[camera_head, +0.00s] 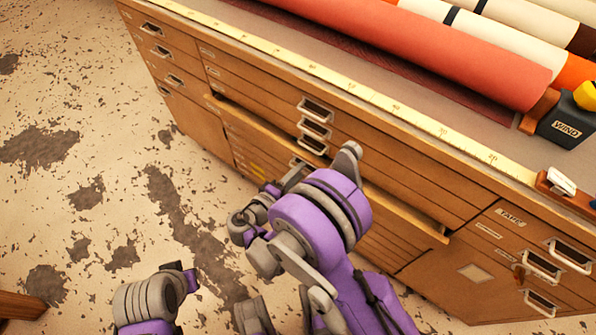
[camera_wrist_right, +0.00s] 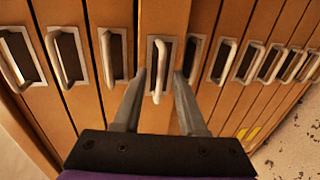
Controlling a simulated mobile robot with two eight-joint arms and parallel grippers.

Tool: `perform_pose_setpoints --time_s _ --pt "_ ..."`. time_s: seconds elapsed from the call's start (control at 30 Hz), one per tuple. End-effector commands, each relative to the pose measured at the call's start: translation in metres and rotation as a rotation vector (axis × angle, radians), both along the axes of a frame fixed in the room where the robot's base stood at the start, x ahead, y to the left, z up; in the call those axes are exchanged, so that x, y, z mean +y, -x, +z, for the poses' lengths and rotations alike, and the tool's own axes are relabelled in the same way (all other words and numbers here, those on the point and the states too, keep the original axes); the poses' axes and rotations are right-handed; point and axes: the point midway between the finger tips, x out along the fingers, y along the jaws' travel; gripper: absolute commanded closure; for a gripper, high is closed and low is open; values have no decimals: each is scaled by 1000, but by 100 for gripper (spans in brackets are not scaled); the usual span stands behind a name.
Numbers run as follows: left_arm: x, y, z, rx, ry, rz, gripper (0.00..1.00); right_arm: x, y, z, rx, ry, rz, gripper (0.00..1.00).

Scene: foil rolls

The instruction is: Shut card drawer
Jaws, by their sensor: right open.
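The wooden cabinet (camera_head: 180,104) has rows of shallow drawers. The card drawer (camera_head: 405,217) in its middle bank stands partly out, its front jutting past the neighbouring fronts. My right gripper (camera_wrist_right: 159,76) is open and empty in the right wrist view. Its two fingers lie on either side of the metal pull handle (camera_wrist_right: 158,66) of the jutting drawer front; I cannot tell whether they touch it. In the head view my purple right arm hides much of that drawer and most of the gripper.
A red roll (camera_head: 430,45) and paler rolls lie on the cabinet top, behind a yellow ruler strip (camera_head: 330,78) along its front edge. Several handled drawer fronts flank the jutting one. The worn floor (camera_head: 95,165) at left is clear.

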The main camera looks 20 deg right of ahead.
Motion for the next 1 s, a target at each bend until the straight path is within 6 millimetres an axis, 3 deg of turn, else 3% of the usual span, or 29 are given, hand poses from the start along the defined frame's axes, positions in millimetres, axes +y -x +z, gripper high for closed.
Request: perform_pose_setpoints --time_s 0.03,0.27,1.0 --pt "0 0 0 0 0 0 100 0 0 0 0 0 0 59" --pt "0 0 0 0 0 0 100 0 0 0 0 0 0 100" --pt "0 0 0 0 0 0 100 0 0 0 -1 1 0 100"
